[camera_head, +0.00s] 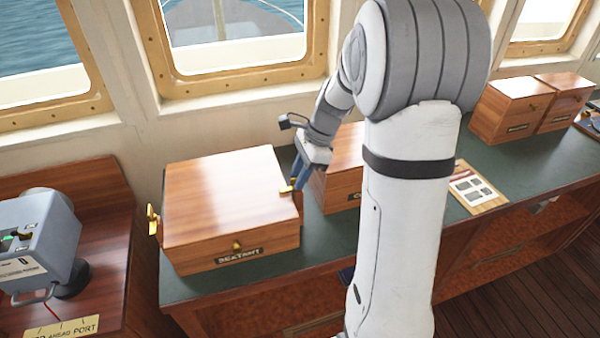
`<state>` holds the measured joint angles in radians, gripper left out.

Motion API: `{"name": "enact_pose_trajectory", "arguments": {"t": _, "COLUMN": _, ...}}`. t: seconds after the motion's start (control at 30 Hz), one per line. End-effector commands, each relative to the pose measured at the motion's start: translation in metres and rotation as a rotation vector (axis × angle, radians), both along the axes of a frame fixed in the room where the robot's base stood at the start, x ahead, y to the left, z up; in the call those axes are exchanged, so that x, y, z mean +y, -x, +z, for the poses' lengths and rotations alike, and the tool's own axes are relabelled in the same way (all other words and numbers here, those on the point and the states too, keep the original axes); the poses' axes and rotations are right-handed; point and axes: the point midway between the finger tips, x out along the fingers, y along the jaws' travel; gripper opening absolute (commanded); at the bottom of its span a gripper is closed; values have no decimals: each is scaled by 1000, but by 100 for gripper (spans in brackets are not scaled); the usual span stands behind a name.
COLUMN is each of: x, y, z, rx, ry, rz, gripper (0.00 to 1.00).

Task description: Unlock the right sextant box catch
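The sextant box (215,195), a polished wooden box with a flat closed lid, stands on the green-topped counter at left of centre. Its front bears a dark label reading SEXTANT and a small brass fitting (237,245). A brass catch (153,220) shows on the box's left side. The right catch (286,191), also brass, shows at the upper right edge of the box. My gripper (294,185) points down at the right catch, its blue-grey fingers right beside it. Whether the fingers touch or grip the catch, and how far apart they are, is too small to tell.
Another wooden box (340,182) stands close to the right, partly hidden behind my arm. Two more boxes (510,108) stand at the far right of the green counter (330,240). A card (475,190) lies between. Windows are behind; a grey instrument (35,240) is at left.

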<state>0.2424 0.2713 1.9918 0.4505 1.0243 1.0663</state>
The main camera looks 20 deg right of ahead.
Motion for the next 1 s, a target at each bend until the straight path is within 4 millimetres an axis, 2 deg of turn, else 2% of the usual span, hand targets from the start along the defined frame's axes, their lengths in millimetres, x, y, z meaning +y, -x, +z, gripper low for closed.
{"name": "enact_pose_trajectory", "arguments": {"t": 0.03, "x": 0, "y": 0, "z": 0, "rx": 0, "ry": 0, "rz": 0, "gripper": 24}}
{"name": "enact_pose_trajectory", "arguments": {"t": 0.33, "x": -1, "y": 0, "z": 0, "rx": -1, "ry": 0, "rz": -1, "gripper": 0}}
{"name": "enact_pose_trajectory", "arguments": {"t": 0.77, "x": -1, "y": 0, "z": 1, "rx": -1, "ry": 1, "rz": 16, "gripper": 0}}
{"name": "enact_pose_trajectory", "arguments": {"t": 1.0, "x": -1, "y": -1, "z": 1, "rx": 0, "ry": 1, "rz": 118, "gripper": 0}}
